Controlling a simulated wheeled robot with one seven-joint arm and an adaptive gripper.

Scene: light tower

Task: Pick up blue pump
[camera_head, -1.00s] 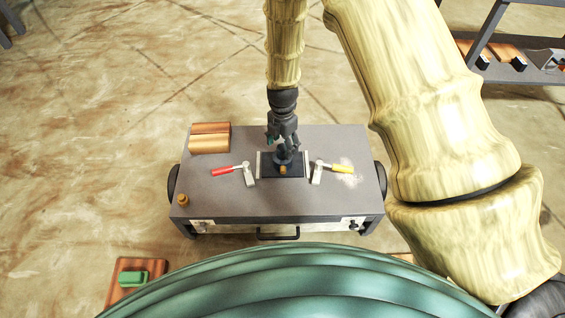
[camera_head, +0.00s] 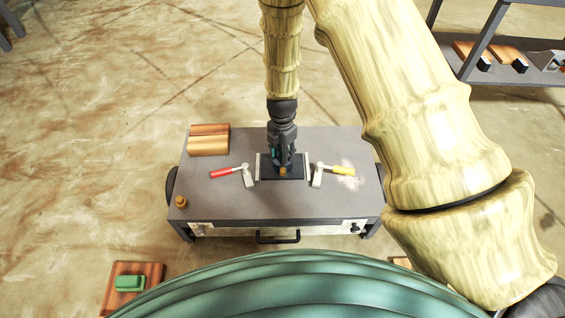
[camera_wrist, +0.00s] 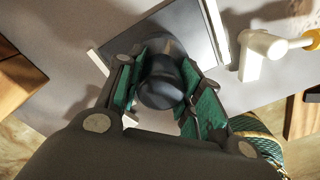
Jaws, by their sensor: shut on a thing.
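The blue pump (camera_wrist: 162,80) is a dark blue-grey rounded body between the green-padded fingers of my gripper (camera_wrist: 165,92) in the wrist view. The fingers are shut on it from both sides. In the head view my gripper (camera_head: 282,163) points down over the dark square plate (camera_head: 297,172) at the middle of the grey table and hides most of the pump. A small orange part shows below the fingertips. I cannot tell whether the pump touches the plate.
A red-handled clamp (camera_head: 230,173) stands left of the plate and a yellow-handled clamp (camera_head: 330,171) right of it. A wooden block (camera_head: 208,140) lies at the table's back left. A small brass-coloured piece (camera_head: 181,201) stands at the front left. The table's front (camera_head: 235,209) is clear.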

